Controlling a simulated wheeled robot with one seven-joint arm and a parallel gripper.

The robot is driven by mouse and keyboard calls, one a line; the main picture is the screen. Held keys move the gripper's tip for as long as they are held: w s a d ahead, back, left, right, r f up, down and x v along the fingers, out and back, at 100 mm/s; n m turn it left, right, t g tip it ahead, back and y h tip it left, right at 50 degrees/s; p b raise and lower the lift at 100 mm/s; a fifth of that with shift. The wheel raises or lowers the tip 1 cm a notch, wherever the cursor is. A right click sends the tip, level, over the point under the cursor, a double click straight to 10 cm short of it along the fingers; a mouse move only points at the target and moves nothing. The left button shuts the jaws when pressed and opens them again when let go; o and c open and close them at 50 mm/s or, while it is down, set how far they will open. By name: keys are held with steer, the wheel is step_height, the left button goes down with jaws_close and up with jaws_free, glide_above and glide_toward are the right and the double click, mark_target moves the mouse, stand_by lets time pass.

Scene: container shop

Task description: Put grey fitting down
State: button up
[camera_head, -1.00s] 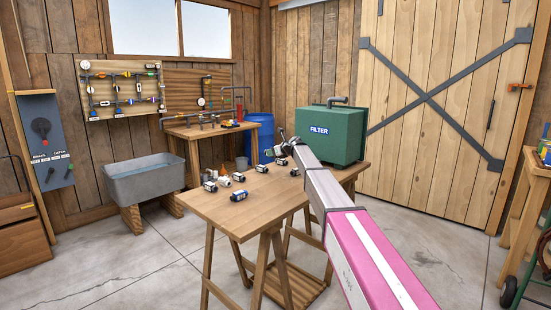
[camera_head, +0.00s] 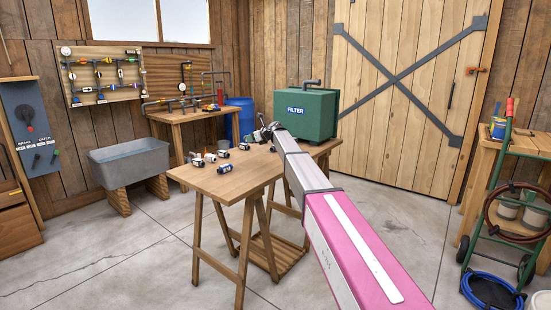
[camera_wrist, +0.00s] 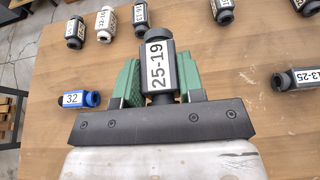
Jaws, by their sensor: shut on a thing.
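A dark grey fitting with a white label reading 25-19 (camera_wrist: 157,66) is between the green-padded fingers of my gripper (camera_wrist: 158,82) in the wrist view. My gripper is shut on it, over the wooden table (camera_wrist: 222,75). Whether the fitting touches the tabletop cannot be told. In the head view my gripper (camera_head: 263,131) is small at the far end of my arm, over the back of the table (camera_head: 225,189), and the held fitting is hard to make out.
Several other labelled fittings lie around: a blue-ended one marked 32 (camera_wrist: 80,98) at left, one marked 13-25 (camera_wrist: 296,79) at right, more along the far side. A green filter box (camera_head: 308,117) stands at the table's back. Bare wood lies right of the held fitting.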

steer(key=s+d+f, duration=0.1)
steer(key=s+d, duration=0.2)
steer(key=s+d+f, duration=0.2)
steer(key=d, duration=0.1)
steer(key=s+d+f, duration=0.1)
steer(key=s+d, duration=0.2)
steer(key=shift+s+d+f, duration=0.35)
steer(key=shift+f, duration=0.05)
steer(key=s+d+f, duration=0.3)
steer(key=s+d, duration=0.4)
steer(key=s, duration=0.6)
steer(key=s+d+f, duration=0.3)
steer(key=s+d, duration=0.4)
steer(key=s, duration=0.6)
steer(key=s+d+f, duration=0.3)
steer(key=s+d, duration=0.4)
steer(key=s, duration=0.6)
steer(key=shift+s+d, duration=0.15)
steer(key=shift+d, duration=0.15)
